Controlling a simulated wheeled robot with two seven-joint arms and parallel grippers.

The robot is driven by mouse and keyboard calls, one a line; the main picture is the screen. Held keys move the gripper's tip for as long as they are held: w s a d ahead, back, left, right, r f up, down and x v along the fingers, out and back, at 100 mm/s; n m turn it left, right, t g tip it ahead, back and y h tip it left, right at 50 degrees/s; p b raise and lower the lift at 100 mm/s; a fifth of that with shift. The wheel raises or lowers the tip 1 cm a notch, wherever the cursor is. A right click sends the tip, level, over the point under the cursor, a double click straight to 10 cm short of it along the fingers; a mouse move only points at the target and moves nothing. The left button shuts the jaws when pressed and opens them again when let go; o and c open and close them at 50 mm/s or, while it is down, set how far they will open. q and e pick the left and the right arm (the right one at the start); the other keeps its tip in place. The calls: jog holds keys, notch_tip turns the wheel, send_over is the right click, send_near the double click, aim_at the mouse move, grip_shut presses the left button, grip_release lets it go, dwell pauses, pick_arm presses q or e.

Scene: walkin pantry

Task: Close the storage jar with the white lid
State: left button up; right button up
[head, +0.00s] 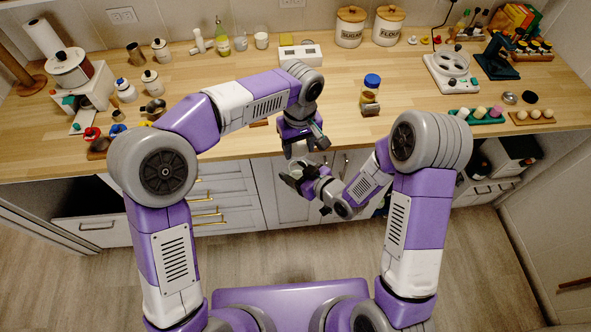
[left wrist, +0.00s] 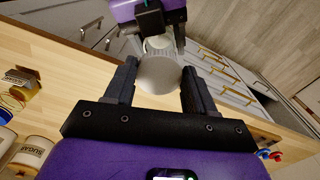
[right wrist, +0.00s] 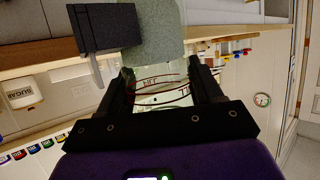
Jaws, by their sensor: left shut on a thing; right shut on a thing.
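My left gripper (head: 302,149) points down in front of the counter edge. In the left wrist view it is shut on the round white lid (left wrist: 159,75), held between the fingertips. My right gripper (head: 298,180) is just below it, shut on the pale, see-through storage jar (head: 296,170). In the right wrist view the clear jar (right wrist: 158,88) shows printed marks between the fingers. A dark finger of my left gripper (right wrist: 104,28) and a grey-green shape are above it. I cannot tell whether lid and jar touch.
The wooden counter (head: 240,100) is behind the grippers, with drawers (head: 205,205) below. On it stand a blue-topped jar (head: 371,82), sugar and flour canisters (head: 389,26), a white scale (head: 300,55) and a white appliance (head: 450,72). The floor in front is clear.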

aim_at(299, 151)
pick_arm(q)
jog(key=shift+f, duration=1.7)
jog(key=shift+f, duration=0.9)
jog(key=shift+f, duration=0.5)
jog(key=o, duration=1)
jog(key=shift+d, duration=0.1)
jog(key=shift+r, duration=2.25)
